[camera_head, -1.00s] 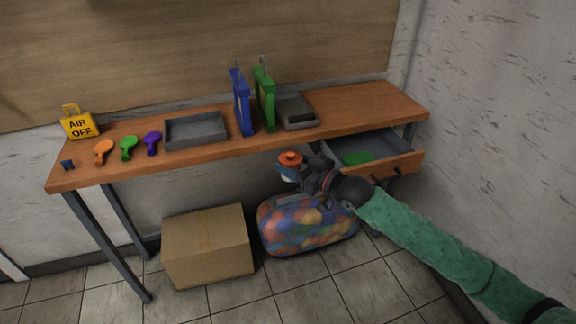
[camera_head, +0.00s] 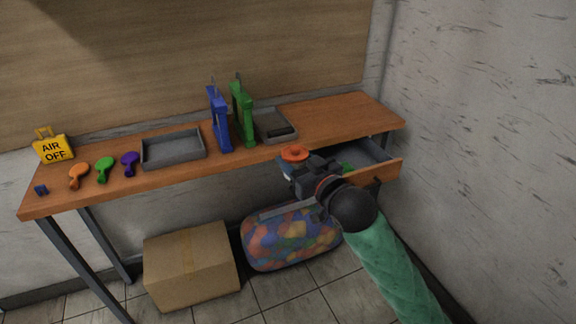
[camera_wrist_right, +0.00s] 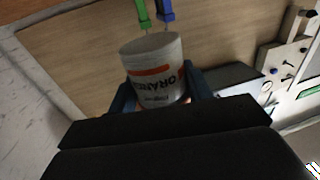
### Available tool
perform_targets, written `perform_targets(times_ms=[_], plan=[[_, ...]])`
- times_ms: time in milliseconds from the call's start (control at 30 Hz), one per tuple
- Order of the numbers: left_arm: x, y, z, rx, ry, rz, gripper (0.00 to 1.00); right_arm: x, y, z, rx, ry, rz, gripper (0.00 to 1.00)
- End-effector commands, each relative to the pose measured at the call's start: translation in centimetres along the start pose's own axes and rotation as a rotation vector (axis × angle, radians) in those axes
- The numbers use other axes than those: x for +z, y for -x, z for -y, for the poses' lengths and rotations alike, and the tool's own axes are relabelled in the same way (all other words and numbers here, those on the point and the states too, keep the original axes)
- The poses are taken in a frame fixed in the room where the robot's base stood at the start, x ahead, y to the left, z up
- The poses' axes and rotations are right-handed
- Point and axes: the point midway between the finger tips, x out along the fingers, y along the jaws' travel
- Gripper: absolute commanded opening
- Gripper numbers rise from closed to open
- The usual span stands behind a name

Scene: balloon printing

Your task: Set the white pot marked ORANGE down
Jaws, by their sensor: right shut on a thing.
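The white pot marked ORANGE (camera_wrist_right: 153,68) is held in my right gripper (camera_wrist_right: 158,97), with a blue finger on each side of it in the right wrist view. In the head view the pot's orange top (camera_head: 294,153) shows at the table's front edge, and most of its body is hidden by my right gripper (camera_head: 290,168). I cannot tell whether the pot touches the table edge. The wooden table (camera_head: 330,119) runs behind it. My left gripper is not in view.
An open drawer (camera_head: 390,170) with a green thing inside is just right of my gripper. Blue (camera_head: 218,121) and green (camera_head: 241,115) stands and grey trays (camera_head: 172,150) occupy the table. Bare tabletop lies at right. A balloon bag (camera_head: 290,238) and cardboard box (camera_head: 190,265) are below.

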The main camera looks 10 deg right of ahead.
Motion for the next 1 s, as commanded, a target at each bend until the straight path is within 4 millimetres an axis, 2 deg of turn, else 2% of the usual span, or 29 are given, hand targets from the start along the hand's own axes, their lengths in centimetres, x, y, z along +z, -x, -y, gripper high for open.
perform_targets(times_ms=[200,500,767,1000], plan=[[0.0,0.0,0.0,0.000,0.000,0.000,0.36,-1.1,0.8,-0.2,0.040,-0.002,0.000,0.12],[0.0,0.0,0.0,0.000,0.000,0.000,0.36,-3.2,0.6,-0.5,0.046,0.000,-0.002,0.12],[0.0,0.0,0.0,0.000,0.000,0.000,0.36,-4.9,-0.4,-3.7,0.126,-0.001,-0.001,0.12],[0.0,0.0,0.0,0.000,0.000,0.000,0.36,-2.7,-0.7,-6.2,0.208,-0.004,0.002,0.12]])
